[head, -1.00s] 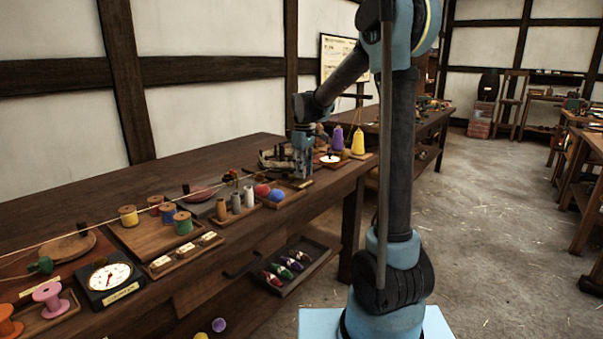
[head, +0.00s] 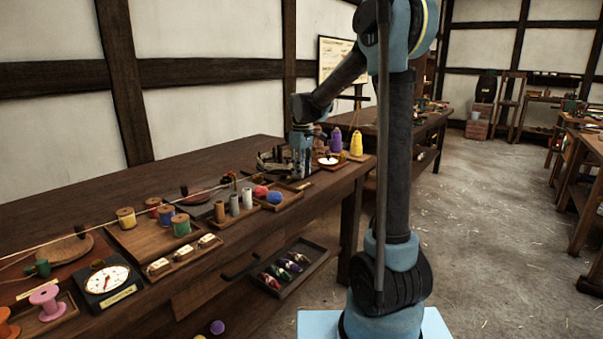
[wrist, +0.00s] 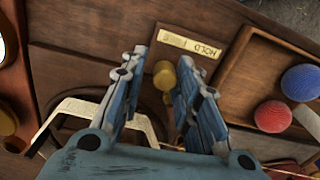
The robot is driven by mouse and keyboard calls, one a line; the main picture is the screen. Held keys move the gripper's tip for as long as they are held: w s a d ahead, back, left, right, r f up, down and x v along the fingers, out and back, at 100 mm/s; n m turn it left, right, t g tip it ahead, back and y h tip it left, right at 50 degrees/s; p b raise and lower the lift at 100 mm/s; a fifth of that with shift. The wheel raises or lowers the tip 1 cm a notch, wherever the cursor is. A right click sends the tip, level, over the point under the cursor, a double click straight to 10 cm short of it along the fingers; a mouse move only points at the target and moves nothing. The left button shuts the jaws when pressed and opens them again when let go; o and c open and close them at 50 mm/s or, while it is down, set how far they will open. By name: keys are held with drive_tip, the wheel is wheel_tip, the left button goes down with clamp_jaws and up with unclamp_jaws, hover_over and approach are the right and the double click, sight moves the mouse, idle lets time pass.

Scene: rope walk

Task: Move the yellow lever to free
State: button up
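The yellow lever (wrist: 164,76) shows in the wrist view as a rounded yellow knob beside a cream label (wrist: 189,44) reading HOLD. My gripper (wrist: 162,57) has its two blue fingers apart, one on each side of the knob. The knob is nearer the right finger, and a gap shows on its left; I cannot tell whether the right finger touches it. In the head view my gripper (head: 302,172) points down at the far part of the bench and hides the lever. No FREE label is readable.
A wooden tray (wrist: 238,88) with red and blue balls lies right of the lever. A pale curved piece (wrist: 95,107) lies left, partly under the fingers. In the head view the bench (head: 110,185) carries spools, a dial (head: 108,280) and a taut rope; purple and yellow cones (head: 356,143) stand beyond my gripper.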

drive_tip(key=shift+r, duration=3.25)
drive_tip(key=shift+s+d, duration=0.2)
drive_tip(key=shift+s, duration=0.05)
drive_tip(key=s+d+f+m+t, duration=0.1)
drive_tip(key=s+d+f+m, duration=0.3)
drive_tip(key=s, duration=0.5)
drive_tip(key=s+d+f+m, duration=0.1)
drive_tip(key=s+d, duration=0.5)
drive_tip(key=s, duration=0.3)
drive_tip(key=s+d+f+m+t, duration=0.1)
drive_tip(key=s+d+f+m, duration=0.2)
drive_tip(key=s+d, duration=0.45)
drive_tip(key=s+f+m, duration=0.3)
drive_tip(key=s+f, duration=0.5)
drive_tip(key=s, duration=0.2)
drive_tip(key=shift+d+f, duration=0.3)
drive_tip(key=shift+f, duration=0.05)
drive_tip(key=shift+a, duration=0.1)
